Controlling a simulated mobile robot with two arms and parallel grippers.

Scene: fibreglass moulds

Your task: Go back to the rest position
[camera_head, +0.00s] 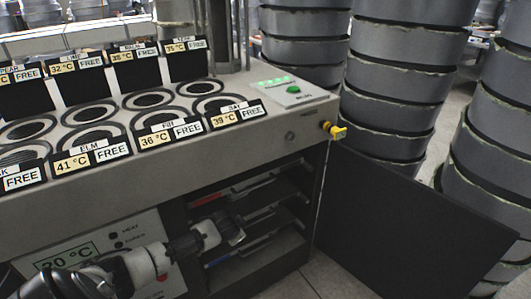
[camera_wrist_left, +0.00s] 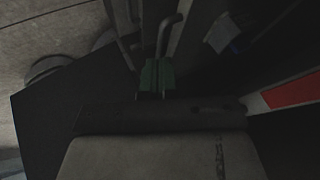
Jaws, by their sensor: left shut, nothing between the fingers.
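My left gripper (camera_head: 234,238) is in front of the open cabinet (camera_head: 262,268) under the bench, its tip close to the shelf opening. My left arm comes in from the bottom left. In the left wrist view, the gripper's green finger parts (camera_wrist_left: 157,76) are together with nothing between them. That view is dark, and how far the tip reaches into the cabinet is hard to tell. My right gripper is in neither view.
The bench (camera_head: 232,143) has several round wells with temperature and FREE signs. An open dark door (camera_head: 400,225) stands right of the cabinet. A yellow knob (camera_head: 336,131) sticks out at the bench corner. Stacks of grey moulds (camera_head: 392,90) stand behind. A red-edged item (camera_wrist_left: 290,94) shows in the wrist view.

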